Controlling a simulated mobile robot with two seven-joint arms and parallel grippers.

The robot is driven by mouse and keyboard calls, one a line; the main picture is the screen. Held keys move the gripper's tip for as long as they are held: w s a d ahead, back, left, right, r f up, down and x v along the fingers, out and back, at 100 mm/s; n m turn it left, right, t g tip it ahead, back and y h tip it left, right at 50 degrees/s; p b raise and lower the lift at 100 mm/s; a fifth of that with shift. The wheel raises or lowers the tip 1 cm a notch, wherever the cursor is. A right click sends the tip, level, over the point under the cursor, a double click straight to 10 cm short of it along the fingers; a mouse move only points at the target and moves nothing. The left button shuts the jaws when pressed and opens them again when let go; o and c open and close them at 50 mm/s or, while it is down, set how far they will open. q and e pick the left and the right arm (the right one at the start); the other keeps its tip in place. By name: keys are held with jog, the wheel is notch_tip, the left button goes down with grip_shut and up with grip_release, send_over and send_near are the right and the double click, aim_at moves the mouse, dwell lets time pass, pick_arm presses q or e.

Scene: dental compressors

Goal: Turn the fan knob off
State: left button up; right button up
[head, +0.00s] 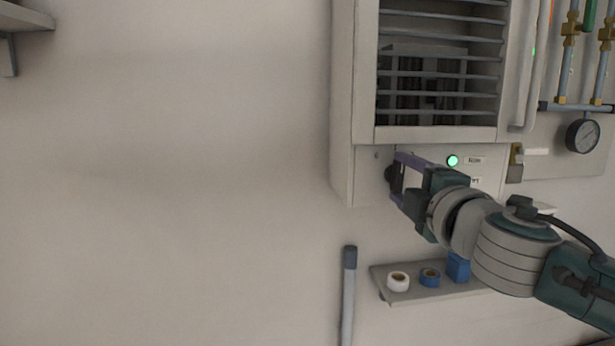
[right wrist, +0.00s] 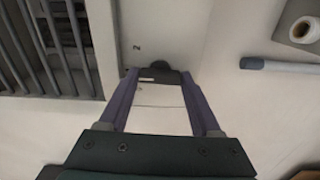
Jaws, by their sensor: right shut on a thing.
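The fan knob (head: 389,179) is a dark, round knob on the lower front panel of the grey wall unit, at its left side. My right gripper (head: 397,178) reaches in from the right, and its purple fingers are shut on the knob. In the right wrist view the dark knob (right wrist: 160,74) sits between the two fingertips, against the pale panel. The fingers hide much of the knob in the head view, and I cannot tell its setting. My left gripper is not in view.
The unit (head: 342,100) has a slatted grille above the panel. A green light (head: 453,160) glows right of the knob. Below, a small shelf (head: 432,293) holds tape rolls and a blue box. A grey pole (head: 349,295) stands left of it. A gauge (head: 583,136) and pipes are at right.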

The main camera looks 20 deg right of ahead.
jog(key=n, duration=0.3)
jog(key=shift+n, duration=0.4)
jog(key=n+p, duration=0.1)
jog(key=n, duration=0.2)
jog(key=shift+r, duration=0.1)
jog(key=shift+n, duration=1.3)
jog(key=o, duration=1.4)
jog(key=shift+s, duration=0.1)
